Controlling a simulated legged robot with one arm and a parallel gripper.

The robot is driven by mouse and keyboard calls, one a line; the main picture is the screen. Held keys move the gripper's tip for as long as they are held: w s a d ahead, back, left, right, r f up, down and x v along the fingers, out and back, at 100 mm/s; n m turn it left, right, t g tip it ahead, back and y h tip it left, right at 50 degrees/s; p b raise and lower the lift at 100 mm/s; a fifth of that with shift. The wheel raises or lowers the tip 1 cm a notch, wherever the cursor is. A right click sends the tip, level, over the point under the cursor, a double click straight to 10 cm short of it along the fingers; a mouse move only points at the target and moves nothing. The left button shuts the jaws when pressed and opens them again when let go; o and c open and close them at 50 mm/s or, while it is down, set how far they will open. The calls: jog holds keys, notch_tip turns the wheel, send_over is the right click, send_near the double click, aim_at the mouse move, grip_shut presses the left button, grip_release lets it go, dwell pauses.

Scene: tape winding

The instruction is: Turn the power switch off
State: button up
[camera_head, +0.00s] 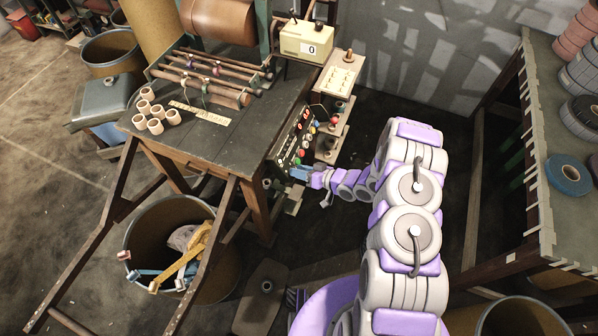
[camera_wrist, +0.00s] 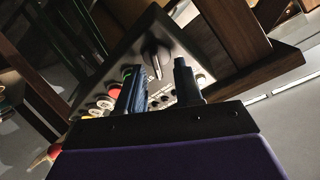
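The control panel (camera_head: 291,138) with coloured buttons is on the right side of the machine table. My gripper (camera_head: 299,173) is at the panel's lower end. In the wrist view my gripper (camera_wrist: 161,74) has its two dark fingers apart, with the knob ahead between the tips. I see no contact with the knob. The knob is too small to make out in the head view.
Red, white and green buttons (camera_wrist: 104,102) lie beside my left finger in the wrist view. Wooden beams (camera_wrist: 232,35) stand close on the right there. The machine table (camera_head: 215,145) and a bin (camera_head: 150,235) are left of my arm; a rack (camera_head: 535,140) stands right.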

jog(key=shift+w+d, duration=0.15)
jog(key=shift+d, duration=0.2)
jog(key=shift+a+f, duration=0.1)
jog(key=shift+a, duration=0.3)
jog(key=c, duration=0.5)
jog(key=shift+c, duration=0.5)
grip_shut()
jog(key=shift+d, duration=0.1)
